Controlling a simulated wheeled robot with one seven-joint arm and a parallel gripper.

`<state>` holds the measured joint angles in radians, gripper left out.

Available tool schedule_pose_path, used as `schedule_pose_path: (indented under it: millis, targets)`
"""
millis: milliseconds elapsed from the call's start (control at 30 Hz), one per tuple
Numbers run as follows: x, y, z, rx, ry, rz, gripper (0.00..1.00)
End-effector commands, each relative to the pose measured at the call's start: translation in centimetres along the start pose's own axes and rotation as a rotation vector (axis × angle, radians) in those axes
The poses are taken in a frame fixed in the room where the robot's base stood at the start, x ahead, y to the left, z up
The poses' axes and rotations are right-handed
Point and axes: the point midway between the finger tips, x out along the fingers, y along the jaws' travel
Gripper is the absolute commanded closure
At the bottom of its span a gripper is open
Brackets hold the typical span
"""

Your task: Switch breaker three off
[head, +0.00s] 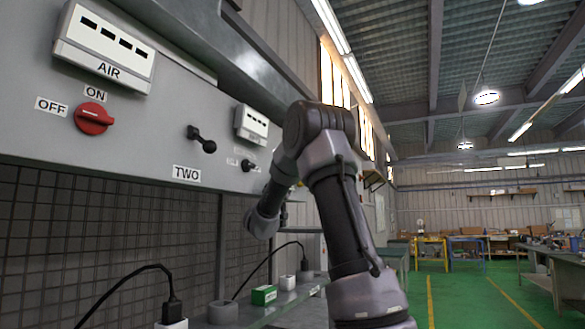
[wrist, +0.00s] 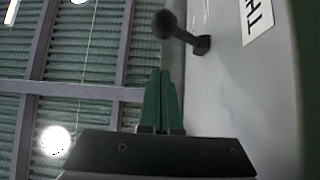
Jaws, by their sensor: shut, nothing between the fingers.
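In the wrist view a black lever with a ball knob (wrist: 178,28) sticks out from a grey panel. A white label (wrist: 262,16) beside it shows "TH" and is cut off by the frame; I take the lever for breaker three. My gripper (wrist: 166,72) has green fingers pressed together, empty. Its tips point toward the lever's ball, and a gap shows between them in the picture. In the head view my arm covers part of the panel, and I cannot make out breaker three or my fingertips there.
In the head view the grey panel (head: 140,130) carries a red knob (head: 94,118), a black lever (head: 202,140) above the TWO label (head: 186,174) and another small lever (head: 249,165). A shelf below holds a green box (head: 264,295) and cables. Green floor lies open at right.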

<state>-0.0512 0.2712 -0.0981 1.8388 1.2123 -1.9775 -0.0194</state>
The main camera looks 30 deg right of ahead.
Motion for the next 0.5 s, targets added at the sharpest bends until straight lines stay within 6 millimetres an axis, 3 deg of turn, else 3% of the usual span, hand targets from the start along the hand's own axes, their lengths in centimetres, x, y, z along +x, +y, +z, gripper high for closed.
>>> schedule_pose_path:
  millis: [200,500]
  targets:
    - [-3.3,-1.0,0.0,-0.002,-0.001,-0.002,1.00]
    - [-4.3,-1.2,-0.1,-0.002,0.000,0.000,1.00]
